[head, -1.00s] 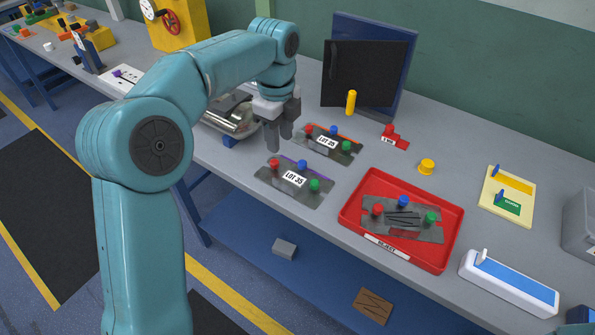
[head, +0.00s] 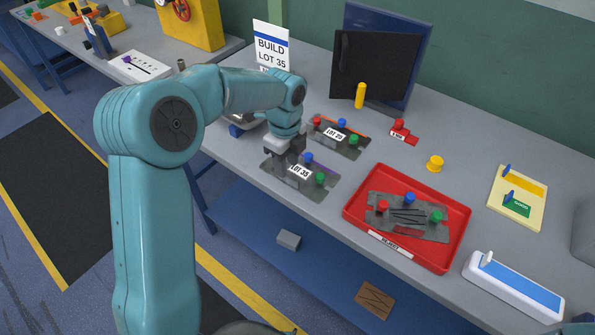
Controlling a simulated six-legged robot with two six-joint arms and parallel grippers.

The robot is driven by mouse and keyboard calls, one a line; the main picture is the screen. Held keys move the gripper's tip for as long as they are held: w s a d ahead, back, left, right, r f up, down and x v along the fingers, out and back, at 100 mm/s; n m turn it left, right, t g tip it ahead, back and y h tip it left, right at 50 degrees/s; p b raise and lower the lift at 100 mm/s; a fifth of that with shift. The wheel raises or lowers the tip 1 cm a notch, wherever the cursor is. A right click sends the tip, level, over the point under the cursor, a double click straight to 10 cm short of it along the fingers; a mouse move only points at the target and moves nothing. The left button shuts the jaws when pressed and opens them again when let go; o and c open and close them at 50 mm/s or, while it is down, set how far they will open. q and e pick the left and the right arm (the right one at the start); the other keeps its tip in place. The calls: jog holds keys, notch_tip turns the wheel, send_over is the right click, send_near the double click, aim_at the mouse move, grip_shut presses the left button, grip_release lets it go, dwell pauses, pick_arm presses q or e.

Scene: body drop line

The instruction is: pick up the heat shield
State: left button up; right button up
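A grey sheet-metal shield labelled LOT 35 (head: 310,187) lies flat near the bench's front edge, with blue and green knobs showing. My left gripper (head: 284,167) points down at its left end, where it hides the red knob. I cannot tell whether its fingers are open or closed on that knob. A similar shield labelled with another lot, seemingly LOT 25 (head: 351,149), lies behind it with red, blue and green knobs. A third shield (head: 383,223) with dark scratch lines lies in the red reject tray (head: 459,244). My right gripper is out of view.
A sign reading BUILD LOT 35 (head: 271,47) stands behind my arm. A dark upright panel (head: 374,68), a yellow cylinder (head: 361,95) and a yellow knob (head: 435,163) stand further back. A white-and-blue box (head: 513,286) is at right.

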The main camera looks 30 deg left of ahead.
aim_at(300, 177)
pick_arm(q)
notch_tip(300, 177, down, 4)
jog(key=shift+s+a+f, duration=0.1)
jog(key=shift+a, duration=0.05)
grip_shut()
jog(key=shift+r, duration=0.2)
